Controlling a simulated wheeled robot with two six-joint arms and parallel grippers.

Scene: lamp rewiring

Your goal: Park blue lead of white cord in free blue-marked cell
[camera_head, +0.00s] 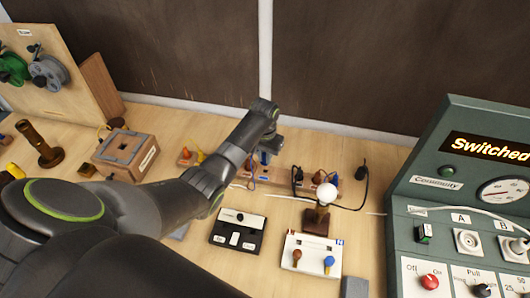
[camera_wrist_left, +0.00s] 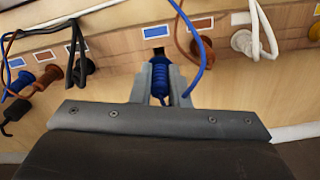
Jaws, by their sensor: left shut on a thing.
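My left gripper (camera_head: 265,150) is at the wooden terminal rail (camera_head: 290,182) at the back of the table. In the left wrist view its fingers (camera_wrist_left: 161,80) are shut on a ribbed blue plug (camera_wrist_left: 160,82), the blue lead. The plug's front end is close to the dark opening of a blue-marked cell (camera_wrist_left: 157,49), below a blue label (camera_wrist_left: 156,32). I cannot tell whether its tip is inside. A blue wire (camera_wrist_left: 207,50) loops past the right finger. A white cord (camera_wrist_left: 130,6) runs along the rail's top. My right gripper is not in view.
A brown plug (camera_wrist_left: 199,48) and a white plug (camera_wrist_left: 241,41) sit right of the opening. Brown (camera_wrist_left: 49,76) and black leads fill places to its left. A bulb lamp (camera_head: 326,194), a black switch block (camera_head: 238,232) and a green test console (camera_head: 455,150) stand nearby.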

